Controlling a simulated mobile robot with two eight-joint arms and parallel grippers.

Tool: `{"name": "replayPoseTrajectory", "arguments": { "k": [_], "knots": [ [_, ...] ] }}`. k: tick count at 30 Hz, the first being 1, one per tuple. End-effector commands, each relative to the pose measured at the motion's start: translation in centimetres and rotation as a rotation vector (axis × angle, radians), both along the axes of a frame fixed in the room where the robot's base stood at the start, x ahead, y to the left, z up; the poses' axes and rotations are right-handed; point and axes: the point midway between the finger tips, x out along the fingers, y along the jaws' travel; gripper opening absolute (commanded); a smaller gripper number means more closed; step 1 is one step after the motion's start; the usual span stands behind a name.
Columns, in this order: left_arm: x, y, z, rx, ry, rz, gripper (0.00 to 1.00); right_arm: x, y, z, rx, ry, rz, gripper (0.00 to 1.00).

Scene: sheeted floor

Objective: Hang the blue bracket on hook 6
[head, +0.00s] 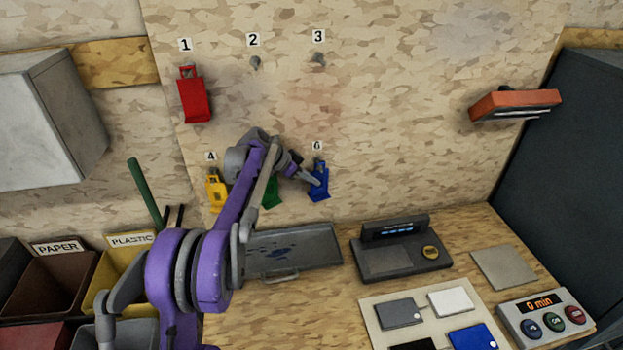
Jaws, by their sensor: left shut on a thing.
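The blue bracket (319,186) is at the board just under the label 6 (317,146). Hook 6 (318,162) shows only in part above the bracket. I cannot tell whether the bracket's loop is over the hook. My left gripper (313,180) is shut on the blue bracket, reaching it from the left. My right gripper is not in view.
A red bracket (194,97) hangs under 1 and a yellow one (216,190) under 4. A green one (271,193) is partly behind my arm. Hooks 2 (255,63) and 3 (318,58) are bare. A grey tray (292,248) lies below.

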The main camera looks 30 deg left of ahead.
Motion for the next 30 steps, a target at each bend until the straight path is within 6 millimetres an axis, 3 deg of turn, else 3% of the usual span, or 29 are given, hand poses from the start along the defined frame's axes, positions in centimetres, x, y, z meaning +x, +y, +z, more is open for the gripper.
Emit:
{"name": "replayPoseTrajectory", "arguments": {
  "k": [8,9,15,25,30],
  "knots": [
    [0.0,0.0,0.1,-0.001,-0.001,0.000,0.00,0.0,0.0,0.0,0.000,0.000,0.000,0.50],
    [0.0,0.0,0.1,-0.001,-0.001,0.000,0.09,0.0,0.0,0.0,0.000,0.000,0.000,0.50],
    [0.0,0.0,0.0,-0.001,-0.001,0.000,0.42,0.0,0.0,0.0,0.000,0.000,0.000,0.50],
    [-0.2,0.1,0.2,0.000,0.000,0.000,0.42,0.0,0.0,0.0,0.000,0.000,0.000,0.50],
    [-1.5,1.2,1.9,-0.001,0.000,0.002,0.42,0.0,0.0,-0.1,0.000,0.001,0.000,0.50]
  ]
}}
